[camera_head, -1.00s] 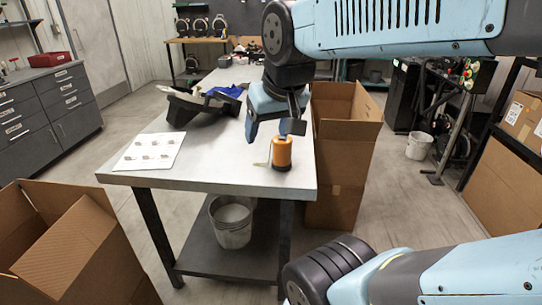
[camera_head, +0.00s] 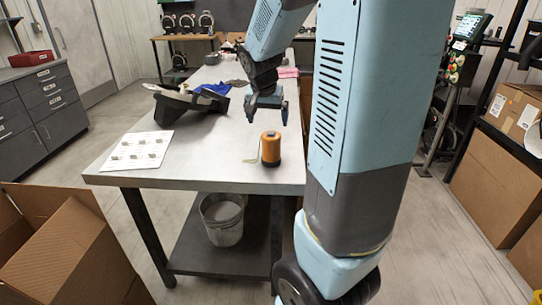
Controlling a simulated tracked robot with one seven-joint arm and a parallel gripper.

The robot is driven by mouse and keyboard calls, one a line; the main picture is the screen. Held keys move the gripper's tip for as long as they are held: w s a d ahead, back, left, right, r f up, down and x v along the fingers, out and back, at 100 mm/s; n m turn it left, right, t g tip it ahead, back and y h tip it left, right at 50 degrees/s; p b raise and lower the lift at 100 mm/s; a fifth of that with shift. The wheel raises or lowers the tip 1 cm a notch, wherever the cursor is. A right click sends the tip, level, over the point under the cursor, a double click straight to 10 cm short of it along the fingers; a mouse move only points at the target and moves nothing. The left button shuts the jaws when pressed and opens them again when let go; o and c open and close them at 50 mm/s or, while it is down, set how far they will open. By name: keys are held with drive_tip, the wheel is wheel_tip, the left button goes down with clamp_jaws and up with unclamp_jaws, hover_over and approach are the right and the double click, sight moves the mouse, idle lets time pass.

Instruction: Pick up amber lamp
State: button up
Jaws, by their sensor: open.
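The amber lamp (camera_head: 270,149) is a small orange cylinder with a dark top and dark base. It stands upright on the grey worktable (camera_head: 215,172), close to its front right corner. A thin pale strip lies on its left side. My gripper (camera_head: 266,119) is open and empty. It points down above the table and appears above and somewhat behind the lamp, apart from it.
A white sheet with small parts (camera_head: 137,151) lies at the table's left. A black tray-like part (camera_head: 186,104) with blue cloth is further back. Open cardboard boxes (camera_head: 62,250) stand at front left. A bucket (camera_head: 223,218) sits on the lower shelf.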

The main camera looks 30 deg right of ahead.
sight(271, 144)
drive_tip(key=shift+w+x, duration=0.2)
drive_tip(key=shift+x, duration=6.9)
drive_tip(key=shift+d+r, duration=0.15)
drive_tip(key=shift+d, duration=0.05)
drive_tip(key=c, duration=1)
